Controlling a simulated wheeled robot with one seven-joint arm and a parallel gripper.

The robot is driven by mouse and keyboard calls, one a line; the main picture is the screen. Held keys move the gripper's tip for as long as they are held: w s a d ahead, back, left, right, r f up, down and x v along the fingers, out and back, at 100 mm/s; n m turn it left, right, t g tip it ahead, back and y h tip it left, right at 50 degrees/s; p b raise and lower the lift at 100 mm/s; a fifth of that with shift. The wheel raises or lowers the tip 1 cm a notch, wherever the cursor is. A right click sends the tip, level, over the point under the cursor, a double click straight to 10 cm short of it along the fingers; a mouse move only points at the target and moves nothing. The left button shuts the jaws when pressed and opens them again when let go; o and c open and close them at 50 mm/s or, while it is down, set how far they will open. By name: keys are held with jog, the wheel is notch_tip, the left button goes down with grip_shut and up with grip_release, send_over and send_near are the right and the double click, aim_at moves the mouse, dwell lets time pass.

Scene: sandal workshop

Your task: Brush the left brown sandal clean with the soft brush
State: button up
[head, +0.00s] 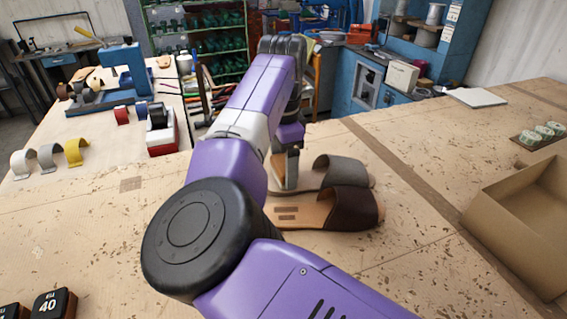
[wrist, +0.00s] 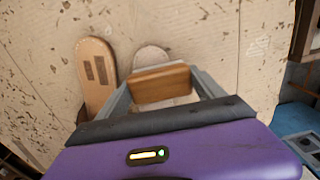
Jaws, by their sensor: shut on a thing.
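Two sandals lie side by side on the bench. The nearer sandal (head: 350,208) has a dark brown strap and a tan insole with two dark patches; its insole (wrist: 97,75) shows left in the wrist view. The farther sandal (head: 342,172) has a greyer, duller brown strap. In the wrist view its pale end (wrist: 152,54) shows beyond the brush. My gripper (head: 286,178) is at the farther sandal's open end. It is shut on the wooden block of the brush (wrist: 160,84), held over that sandal. Whether the bristles touch it is hidden.
An open cardboard box (head: 520,225) stands at the right, with a small tray (head: 540,135) of rolls behind it. Dark numbered blocks (head: 50,303) sit at the near left. A side table with tools and curved straps (head: 76,152) is at the left. The bench before the box is clear.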

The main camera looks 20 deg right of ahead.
dwell(0.3)
jog(key=shift+s+a+p, duration=0.25)
jog(key=shift+s+p, duration=0.45)
jog(key=shift+s, duration=0.6)
jog(key=shift+f, duration=0.1)
jog(key=shift+p, duration=0.45)
jog(key=shift+w, duration=0.15)
jog(key=shift+w+d, duration=0.25)
jog(key=shift+w, duration=0.9)
jog(key=shift+p, duration=0.65)
